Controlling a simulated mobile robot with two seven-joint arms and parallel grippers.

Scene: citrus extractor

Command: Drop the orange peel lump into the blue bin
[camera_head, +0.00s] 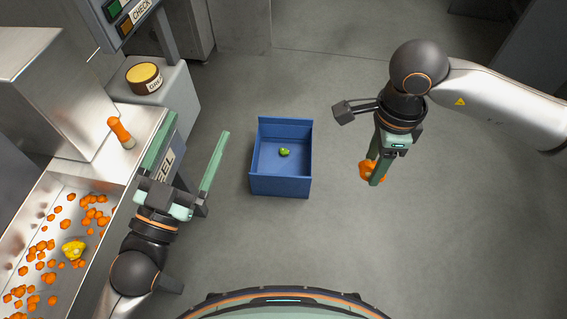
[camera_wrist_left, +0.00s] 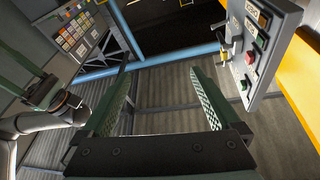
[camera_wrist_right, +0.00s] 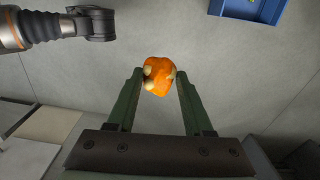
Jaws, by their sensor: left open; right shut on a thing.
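The orange peel lump (camera_head: 367,170) is held in my right gripper (camera_head: 376,174), to the right of the bin in the head view. In the right wrist view the lump (camera_wrist_right: 158,76) is orange with pale patches, between the fingertips of my right gripper (camera_wrist_right: 157,84). The blue bin (camera_head: 281,187) stands on the floor in the middle of the head view, with a small green thing (camera_head: 285,152) inside. A corner of the bin (camera_wrist_right: 268,8) shows at the top of the right wrist view. My left gripper (camera_head: 200,138) is open and empty, left of the bin.
A metal tray (camera_head: 95,258) on the left holds several orange bits and a yellow lump (camera_head: 74,249). An orange-tipped handle (camera_head: 120,131) stands on the metal surface above it. A round yellow-topped container (camera_head: 144,77) sits behind. The floor between bin and right gripper is clear.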

